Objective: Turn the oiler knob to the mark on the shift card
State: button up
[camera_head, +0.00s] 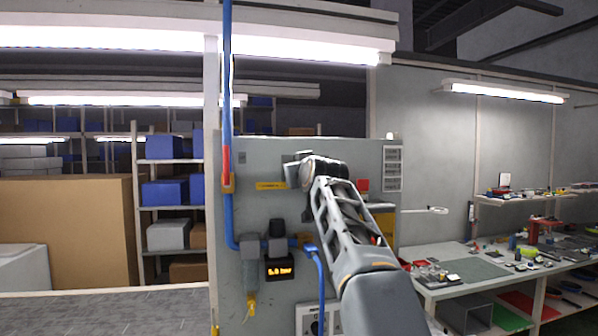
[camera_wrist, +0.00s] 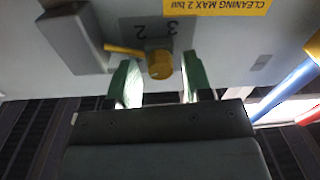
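In the wrist view a small round yellow knob (camera_wrist: 160,65) sits on a grey plate (camera_wrist: 130,30) marked with upside-down numerals 2 and 3. A thin yellow bar (camera_wrist: 123,49) runs left from near the knob towards a grey box (camera_wrist: 75,40). My gripper (camera_wrist: 159,86) is open, its two green fingers on either side of the knob and apart from it, with nothing between their tips. In the head view my wrist hides the knob. A white card with rows (camera_head: 392,168) hangs at the panel's upper right; it may be the shift card, but its text is too small to read.
A yellow label (camera_wrist: 218,6) reading "CLEANING MAX 2 bar" is close to the knob. A cluttered workbench (camera_head: 460,290) stands to the right.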

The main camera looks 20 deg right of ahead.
jog(key=c, duration=0.8)
jog(key=shift+o, duration=0.2)
jog(key=shift+m, duration=0.3)
jog(key=shift+a+m+t+p, duration=0.15)
jog(key=shift+m+p, duration=0.85)
jog(key=shift+m, duration=2.35)
jog(key=shift+m+t+p, duration=0.15)
jog(key=shift+m+p, duration=0.8)
jog(key=shift+m, duration=2.4)
